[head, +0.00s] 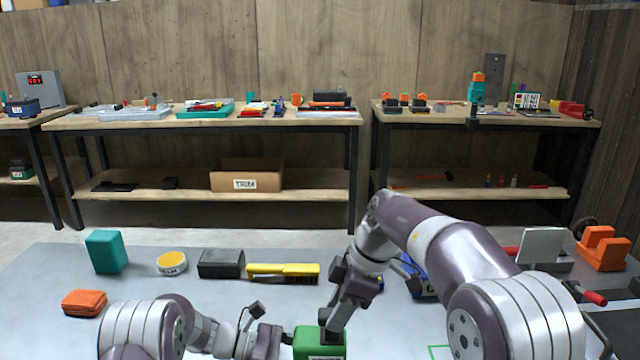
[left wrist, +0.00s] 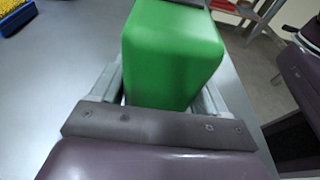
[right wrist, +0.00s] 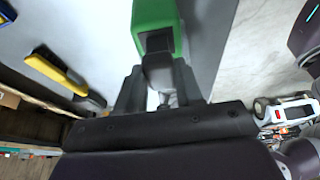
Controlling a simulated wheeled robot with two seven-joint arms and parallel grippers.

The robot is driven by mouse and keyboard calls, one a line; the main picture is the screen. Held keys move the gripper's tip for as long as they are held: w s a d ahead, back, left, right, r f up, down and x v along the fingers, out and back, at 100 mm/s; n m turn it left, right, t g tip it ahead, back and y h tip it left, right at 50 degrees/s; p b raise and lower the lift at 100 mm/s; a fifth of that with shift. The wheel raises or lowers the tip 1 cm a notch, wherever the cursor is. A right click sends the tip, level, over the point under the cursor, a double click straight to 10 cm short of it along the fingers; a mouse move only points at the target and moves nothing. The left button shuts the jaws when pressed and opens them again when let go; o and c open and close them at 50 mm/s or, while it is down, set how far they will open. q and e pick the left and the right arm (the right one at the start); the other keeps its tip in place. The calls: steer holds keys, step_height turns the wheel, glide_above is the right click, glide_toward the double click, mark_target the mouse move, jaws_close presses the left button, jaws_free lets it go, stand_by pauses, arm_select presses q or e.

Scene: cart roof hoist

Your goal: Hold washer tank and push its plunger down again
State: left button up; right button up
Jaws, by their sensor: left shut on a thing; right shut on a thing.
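The green washer tank (head: 318,343) stands upright at the near edge of the grey table, low in the head view. My left gripper (head: 284,338) is shut on its body from the left; in the left wrist view the fingers lie on both sides of the tank (left wrist: 172,55). My right gripper (head: 335,318) points down at the tank's top. In the right wrist view, its fingers are shut on the dark plunger (right wrist: 158,66) above the tank (right wrist: 154,14). How far down the plunger sits is hard to tell, as the fingers cover it.
An orange item (head: 602,248) stands at the right. Workbenches line the back wall.

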steer(key=shift+f, duration=0.85)
stand_by(0.3)
steer(key=o, duration=1.1)
